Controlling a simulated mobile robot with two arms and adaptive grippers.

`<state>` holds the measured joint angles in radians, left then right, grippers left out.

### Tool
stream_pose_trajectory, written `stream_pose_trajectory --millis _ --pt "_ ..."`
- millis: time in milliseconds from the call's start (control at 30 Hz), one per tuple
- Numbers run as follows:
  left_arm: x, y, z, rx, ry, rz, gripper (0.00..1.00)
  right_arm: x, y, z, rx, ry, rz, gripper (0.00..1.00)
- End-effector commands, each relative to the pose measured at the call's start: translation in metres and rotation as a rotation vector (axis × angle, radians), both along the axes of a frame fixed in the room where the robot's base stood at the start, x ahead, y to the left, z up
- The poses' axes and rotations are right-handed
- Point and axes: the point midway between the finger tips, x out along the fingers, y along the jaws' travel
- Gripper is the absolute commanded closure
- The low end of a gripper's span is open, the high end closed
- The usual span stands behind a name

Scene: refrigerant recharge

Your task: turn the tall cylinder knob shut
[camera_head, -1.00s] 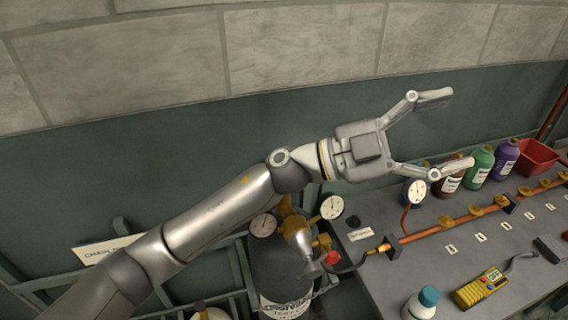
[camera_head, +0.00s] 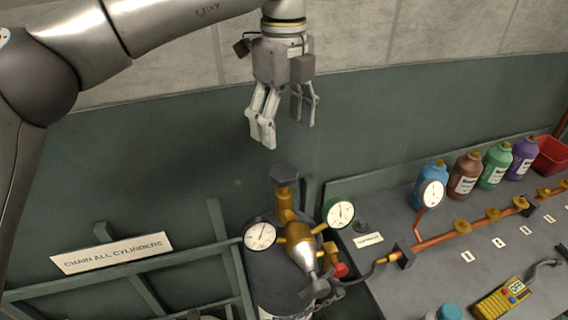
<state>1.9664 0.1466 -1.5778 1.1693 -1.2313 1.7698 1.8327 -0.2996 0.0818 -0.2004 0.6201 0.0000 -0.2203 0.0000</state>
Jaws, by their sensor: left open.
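The tall cylinder (camera_head: 268,282) stands at lower centre, dark grey with a white label partly cut by the lower edge. A brass valve rises from its top, with a dark grey knob (camera_head: 285,173) at the upper end. My left gripper (camera_head: 286,130) points down above the knob, its fingers apart and empty. A gap shows between the fingertips and the knob in this view. The brass regulator (camera_head: 296,236) in front of the valve carries two round gauges and a small red knob. My right gripper is not in view.
A grey bench (camera_head: 420,280) at right bears a copper pipe (camera_head: 445,238) with brass valves, several coloured bottles, a red bin (camera_head: 551,156) and a yellow meter (camera_head: 502,298). A green rack with a "CHAIN ALL CYLINDERS" sign (camera_head: 112,253) stands left. The wall behind is bare.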

Motion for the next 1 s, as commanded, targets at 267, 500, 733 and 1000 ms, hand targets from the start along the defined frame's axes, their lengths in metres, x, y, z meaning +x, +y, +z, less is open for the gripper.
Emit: stream_pose_trajectory --millis 267,500,733,1000 --pt "-0.002 0.000 -0.048 -0.002 0.006 -0.006 0.29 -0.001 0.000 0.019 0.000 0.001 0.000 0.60" --pt "-0.001 -0.001 -0.086 -0.004 0.006 -0.005 0.29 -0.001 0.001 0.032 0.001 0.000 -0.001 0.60" --pt "-0.001 -0.001 -0.100 -0.006 0.003 -0.006 0.29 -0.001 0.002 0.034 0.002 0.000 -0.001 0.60" --pt "-0.001 -0.001 -0.101 -0.006 0.003 -0.005 0.36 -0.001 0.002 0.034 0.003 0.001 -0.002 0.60"
